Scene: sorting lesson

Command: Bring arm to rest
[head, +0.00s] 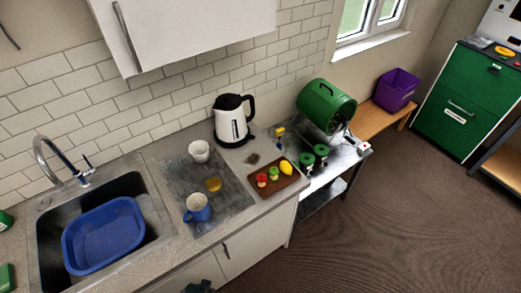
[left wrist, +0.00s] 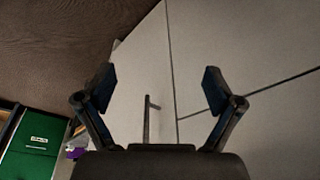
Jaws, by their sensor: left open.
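My left gripper (left wrist: 158,88) shows in the left wrist view with its two dark fingers spread wide apart and nothing between them. It faces pale cabinet fronts (left wrist: 215,45), with a bar handle (left wrist: 147,118) seen between the fingers; whether it touches them I cannot tell. In the head view a small dark shape (head: 198,287) shows at the bottom edge, before the cabinet fronts; I cannot tell for sure that it is a gripper. My right gripper is in neither view.
The counter holds a sink with a blue basin (head: 104,236), a white cup (head: 199,151), a blue mug (head: 197,208), a kettle (head: 231,120) and a brown tray (head: 262,190) with food. A green drum (head: 326,106) stands right. Brown floor (head: 400,220) is open at right.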

